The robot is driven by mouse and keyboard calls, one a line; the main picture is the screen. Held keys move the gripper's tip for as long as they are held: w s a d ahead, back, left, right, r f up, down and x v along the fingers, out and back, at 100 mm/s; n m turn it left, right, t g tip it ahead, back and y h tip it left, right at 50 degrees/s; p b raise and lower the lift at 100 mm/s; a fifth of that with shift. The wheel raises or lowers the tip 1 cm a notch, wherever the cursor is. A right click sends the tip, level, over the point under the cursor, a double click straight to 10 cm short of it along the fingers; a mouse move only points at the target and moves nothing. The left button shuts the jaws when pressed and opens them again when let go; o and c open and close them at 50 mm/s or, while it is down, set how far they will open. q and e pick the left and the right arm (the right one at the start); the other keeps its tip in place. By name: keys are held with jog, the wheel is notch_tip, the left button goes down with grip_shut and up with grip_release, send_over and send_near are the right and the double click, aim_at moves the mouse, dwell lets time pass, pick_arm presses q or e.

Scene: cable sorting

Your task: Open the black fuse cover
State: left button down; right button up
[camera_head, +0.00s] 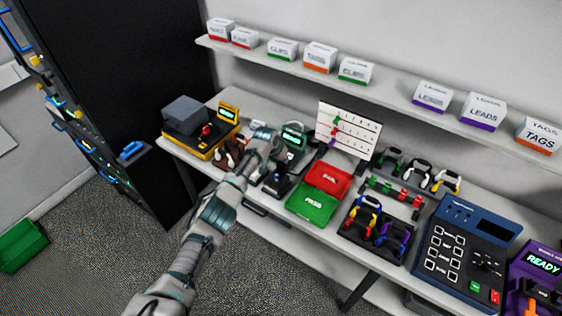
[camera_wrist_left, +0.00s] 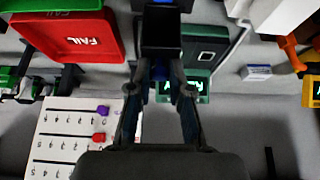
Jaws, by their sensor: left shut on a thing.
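My left gripper (camera_head: 270,158) reaches over the bench beside the green tester (camera_head: 292,138) in the head view. In the left wrist view, the two dark fingers (camera_wrist_left: 162,76) converge and are shut on a black block, which looks like the black fuse cover (camera_wrist_left: 161,32). Blue parts show at the block's top edge and between the fingers. The green tester (camera_wrist_left: 205,48) lies just right of the fingers, its lit display partly covered by one finger. The cover's hinge and inside are hidden. In the head view a black fixture with a blue part (camera_head: 277,182) stands just below the gripper. My right gripper is out of view.
The red FAIL tray (camera_head: 326,177) and green tray (camera_head: 313,204) are right of the gripper. A white numbered board (camera_head: 348,130) stands behind. A yellow device (camera_head: 205,145) is left. Cable racks and a blue control panel (camera_head: 465,245) fill the right.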

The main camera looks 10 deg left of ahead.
pick_arm(q)
jog(key=shift+w+d+r+b, duration=0.1)
jog(key=shift+w+d+b, duration=0.2)
jog(key=shift+w, duration=0.25)
jog(key=shift+w+a, duration=0.1)
jog(key=c, duration=1.4)
grip_release()
jog(key=o, duration=0.3)
jog(key=v, duration=1.1)
jog(key=shift+r, duration=0.25)
